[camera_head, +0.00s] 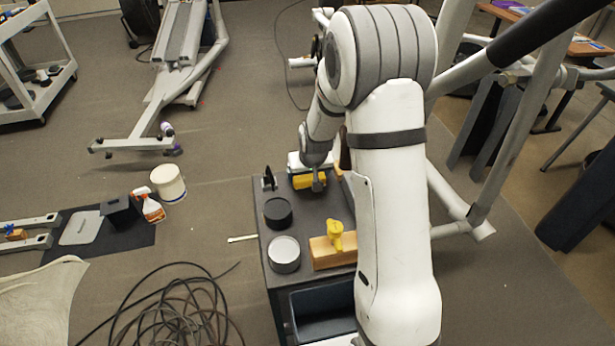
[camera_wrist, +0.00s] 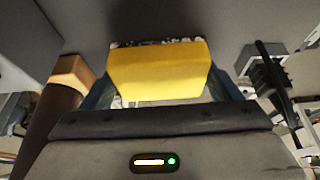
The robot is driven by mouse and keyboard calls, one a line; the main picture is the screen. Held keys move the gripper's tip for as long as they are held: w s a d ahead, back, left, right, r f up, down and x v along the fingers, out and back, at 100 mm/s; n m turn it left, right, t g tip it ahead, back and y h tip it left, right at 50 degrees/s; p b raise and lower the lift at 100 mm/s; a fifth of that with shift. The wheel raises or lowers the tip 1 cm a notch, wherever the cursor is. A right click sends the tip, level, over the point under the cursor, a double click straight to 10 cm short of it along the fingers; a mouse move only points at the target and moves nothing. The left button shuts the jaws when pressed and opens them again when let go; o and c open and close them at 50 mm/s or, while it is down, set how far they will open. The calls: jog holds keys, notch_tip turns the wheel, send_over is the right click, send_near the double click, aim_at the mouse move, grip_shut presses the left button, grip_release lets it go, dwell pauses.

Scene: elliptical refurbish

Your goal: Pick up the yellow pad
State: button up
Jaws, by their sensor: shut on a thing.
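The yellow pad (camera_wrist: 158,72) fills the middle of the wrist view, with a dark speckled strip along its far edge. My gripper (camera_wrist: 160,88) is shut on it, one finger at each side. In the head view the yellow pad (camera_head: 303,182) shows at the back of the small dark cart, partly hidden by my gripper (camera_head: 318,184). I cannot tell whether the pad touches the cart top.
The cart top (camera_head: 302,211) also holds a black round container (camera_head: 278,211), a grey-topped round container (camera_head: 284,252), a wooden block (camera_head: 325,258) with a yellow item (camera_head: 336,235), and a black clamp-like tool (camera_head: 268,179). Cables (camera_head: 180,310) lie on the floor at left.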

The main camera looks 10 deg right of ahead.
jog(key=c, duration=0.3)
notch_tip(320, 180, up, 10)
jog(key=o, duration=0.5)
jog(key=c, duration=0.3)
